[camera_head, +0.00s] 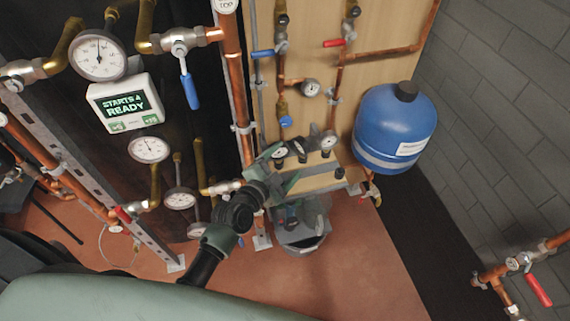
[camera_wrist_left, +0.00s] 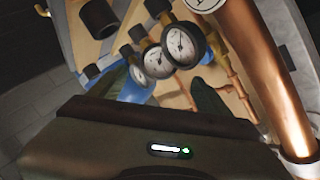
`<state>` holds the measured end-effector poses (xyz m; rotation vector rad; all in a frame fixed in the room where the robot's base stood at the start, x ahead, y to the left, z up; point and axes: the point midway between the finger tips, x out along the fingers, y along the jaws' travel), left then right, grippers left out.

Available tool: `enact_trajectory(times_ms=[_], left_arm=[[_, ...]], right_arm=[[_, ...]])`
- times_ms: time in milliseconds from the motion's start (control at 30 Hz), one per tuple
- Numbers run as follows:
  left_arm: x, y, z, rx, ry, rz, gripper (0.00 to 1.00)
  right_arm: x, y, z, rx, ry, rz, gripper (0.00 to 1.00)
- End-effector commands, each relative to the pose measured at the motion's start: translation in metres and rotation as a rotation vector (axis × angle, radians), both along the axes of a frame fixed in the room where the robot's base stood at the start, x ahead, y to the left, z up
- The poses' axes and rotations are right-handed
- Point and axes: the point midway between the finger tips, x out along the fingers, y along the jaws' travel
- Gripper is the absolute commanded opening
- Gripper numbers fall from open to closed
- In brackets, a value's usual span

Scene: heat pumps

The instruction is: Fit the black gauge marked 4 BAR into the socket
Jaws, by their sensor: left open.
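Small round gauges with white dials and dark rims stand on a light wooden shelf (camera_head: 318,181). In the head view one gauge (camera_head: 280,151) is close to my left gripper (camera_head: 279,172), and another gauge (camera_head: 328,140) is farther right. The left wrist view shows a row of three; the nearest black-rimmed gauge (camera_wrist_left: 182,45) is just beyond the gripper. The dial print is too small to read, so I cannot tell which is marked 4 BAR. My left gripper is open; its fingers are partly hidden. I cannot identify the socket. My right gripper is out of view.
A vertical copper pipe (camera_head: 231,85) stands close to the left arm; it also shows in the left wrist view (camera_wrist_left: 265,75). A blue tank (camera_head: 394,128) is to the right. A grey bucket (camera_head: 301,237) stands below the shelf. A display (camera_head: 124,103) reads "STARTS 4 READY".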

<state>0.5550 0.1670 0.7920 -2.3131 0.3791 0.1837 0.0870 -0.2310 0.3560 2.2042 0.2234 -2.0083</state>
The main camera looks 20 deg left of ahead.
Motion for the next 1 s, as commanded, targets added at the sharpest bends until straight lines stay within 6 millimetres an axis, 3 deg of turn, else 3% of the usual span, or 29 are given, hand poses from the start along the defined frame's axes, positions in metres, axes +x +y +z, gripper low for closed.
enact_trajectory(times_ms=[233, 600, 1000], left_arm=[[0.035, -0.009, -0.012, -0.005, -0.002, 0.001, 0.78], [0.081, -0.019, -0.023, -0.002, 0.000, -0.001, 0.78], [0.092, -0.022, -0.024, -0.003, 0.001, 0.000, 0.78]], right_arm=[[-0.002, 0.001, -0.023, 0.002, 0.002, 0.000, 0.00], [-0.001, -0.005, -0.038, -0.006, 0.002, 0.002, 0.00], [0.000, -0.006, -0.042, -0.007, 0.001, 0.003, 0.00]])
